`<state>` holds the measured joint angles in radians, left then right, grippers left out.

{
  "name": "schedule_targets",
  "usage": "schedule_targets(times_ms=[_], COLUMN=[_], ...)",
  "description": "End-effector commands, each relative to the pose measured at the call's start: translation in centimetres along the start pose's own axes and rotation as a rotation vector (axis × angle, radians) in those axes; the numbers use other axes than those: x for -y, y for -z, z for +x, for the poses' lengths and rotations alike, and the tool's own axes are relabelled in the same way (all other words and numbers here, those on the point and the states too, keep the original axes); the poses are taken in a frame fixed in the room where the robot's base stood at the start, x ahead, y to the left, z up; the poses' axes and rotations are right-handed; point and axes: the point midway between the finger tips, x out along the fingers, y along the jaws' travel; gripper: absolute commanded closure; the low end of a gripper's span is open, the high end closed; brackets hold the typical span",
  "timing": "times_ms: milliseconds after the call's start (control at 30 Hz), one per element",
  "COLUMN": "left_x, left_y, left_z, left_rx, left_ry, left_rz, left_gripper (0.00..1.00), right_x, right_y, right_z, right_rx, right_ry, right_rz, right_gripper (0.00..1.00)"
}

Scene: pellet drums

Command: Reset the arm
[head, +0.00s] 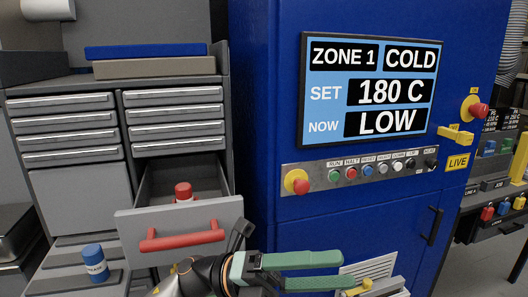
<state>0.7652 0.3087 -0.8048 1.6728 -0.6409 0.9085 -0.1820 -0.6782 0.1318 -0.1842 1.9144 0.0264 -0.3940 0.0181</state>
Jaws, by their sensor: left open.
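My left gripper (345,270) is at the bottom centre, its two green fingers spread apart and pointing right. Nothing shows between the fingers. It is in front of the lower part of the blue machine (258,130). My left arm comes in from the bottom edge, in front of the lower right side of an open drawer (135,228). My right gripper is not in view.
The drawer, with a red handle (185,236), stands out from the grey cabinet (75,190); a red-topped item (183,190) is inside. A blue-capped container (94,262) stands at lower left. The machine has a screen (370,92), a button panel (362,170) and a door handle (433,226).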

Motion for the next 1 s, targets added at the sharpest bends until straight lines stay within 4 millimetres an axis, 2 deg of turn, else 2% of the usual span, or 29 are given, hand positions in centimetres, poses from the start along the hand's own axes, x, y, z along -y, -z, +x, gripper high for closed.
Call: schedule_targets(times_ms=[33, 167, 267, 367, 467, 567, 667, 767, 800, 900, 1000], left_x=[-0.6, -2.3, -4.4, -7.5, -11.1, -15.0, -18.9, -22.1, -23.1, -25.0, -25.9], left_y=[-0.7, -2.7, -3.6, -3.6, -2.2, 0.7, 5.3, 11.1, 13.6, 19.6, 24.6], left_z=[-0.9, -3.9, -7.2, -11.4, -16.1, -21.0, -25.6, -29.4, -30.7, -33.1, -34.6], left_rx=[0.113, 0.378, 0.585, 0.808, 1.033, 1.259, 1.486, 1.700, 1.780, 1.956, 2.089], left_ry=[0.050, 0.144, 0.203, 0.255, 0.295, 0.323, 0.340, 0.347, 0.346, 0.339, 0.331], left_rz=[-0.079, -0.258, -0.402, -0.565, -0.732, -0.902, -1.076, -1.239, -1.300, -1.434, -1.535], left_gripper=[0.19, 0.19, 0.19, 0.19, 0.19, 0.19, 0.19, 0.19, 0.19, 0.19, 0.19], right_x=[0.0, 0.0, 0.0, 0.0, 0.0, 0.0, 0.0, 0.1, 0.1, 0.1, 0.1], right_y=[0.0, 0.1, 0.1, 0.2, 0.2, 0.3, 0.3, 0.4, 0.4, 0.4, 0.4], right_z=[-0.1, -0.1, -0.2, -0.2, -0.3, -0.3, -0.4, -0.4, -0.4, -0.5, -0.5], right_rx=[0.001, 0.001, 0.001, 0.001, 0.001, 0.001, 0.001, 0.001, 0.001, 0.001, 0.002], right_ry=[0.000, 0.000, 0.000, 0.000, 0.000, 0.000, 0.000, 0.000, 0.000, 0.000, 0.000], right_rz=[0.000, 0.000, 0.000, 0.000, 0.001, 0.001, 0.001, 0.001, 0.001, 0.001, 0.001], right_gripper=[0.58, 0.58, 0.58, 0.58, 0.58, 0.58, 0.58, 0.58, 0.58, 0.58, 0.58])
